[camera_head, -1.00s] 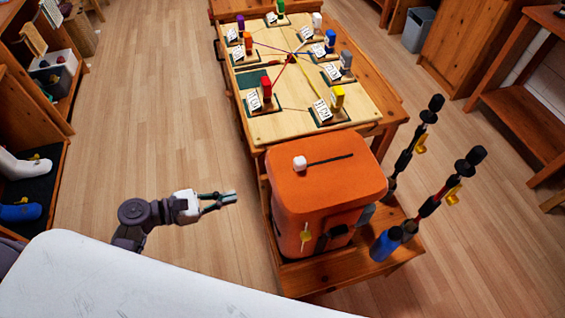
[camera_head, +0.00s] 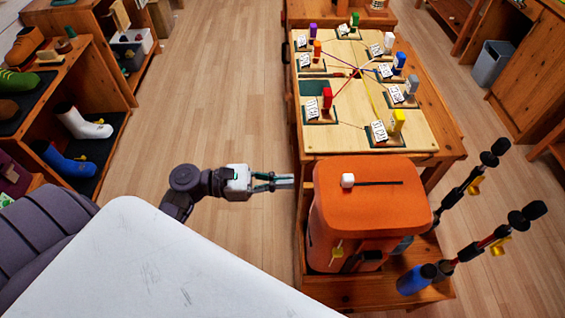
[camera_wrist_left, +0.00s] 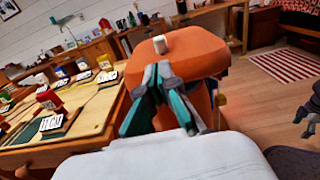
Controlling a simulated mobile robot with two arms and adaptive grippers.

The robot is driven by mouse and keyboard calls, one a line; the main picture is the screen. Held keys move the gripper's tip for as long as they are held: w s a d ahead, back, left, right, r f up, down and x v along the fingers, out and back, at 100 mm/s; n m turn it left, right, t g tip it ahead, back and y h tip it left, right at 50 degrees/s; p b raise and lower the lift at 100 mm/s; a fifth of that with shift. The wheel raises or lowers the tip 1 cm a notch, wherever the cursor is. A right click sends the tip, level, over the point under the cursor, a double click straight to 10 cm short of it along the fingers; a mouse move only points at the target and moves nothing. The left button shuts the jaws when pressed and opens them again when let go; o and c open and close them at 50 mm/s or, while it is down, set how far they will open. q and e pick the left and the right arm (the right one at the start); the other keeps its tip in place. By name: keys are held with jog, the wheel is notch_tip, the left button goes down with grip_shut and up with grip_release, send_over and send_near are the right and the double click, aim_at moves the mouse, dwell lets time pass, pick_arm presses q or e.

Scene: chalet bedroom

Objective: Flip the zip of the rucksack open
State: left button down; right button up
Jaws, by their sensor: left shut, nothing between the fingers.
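The orange rucksack (camera_head: 330,222) stands upright on a wooden bench. On its top are a white knob (camera_head: 347,181) and a thin dark slot (camera_head: 382,183) running to the right from it. The knob is at the slot's left end. My left gripper (camera_head: 291,181) is shut and empty, just left of the rucksack, pointing at it and level with the knob in the picture. In the left wrist view the rucksack (camera_wrist_left: 203,52) and knob (camera_wrist_left: 160,44) show beyond the closed fingertips (camera_wrist_left: 157,70). The fingers look apart from the knob.
The wooden bench (camera_head: 343,288) also bears trekking poles (camera_head: 492,239) and a blue bottle (camera_head: 414,279) right of the rucksack. A game-board table (camera_head: 350,143) stands behind it. Shoe shelves (camera_head: 119,103) are at left. A white surface (camera_head: 150,265) fills the front. Floor between is clear.

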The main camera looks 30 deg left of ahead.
aim_at(342, 180)
pick_arm(q)
jog(key=p+x, duration=0.2)
jog(key=x, duration=0.8)
jog(key=shift+w+d, duration=0.2)
jog(key=x, duration=0.4)
jog(key=shift+r+p, duration=0.1)
jog(key=shift+p, duration=0.3)
jog(key=shift+w+d, duration=0.1)
jog(key=shift+d, duration=0.05)
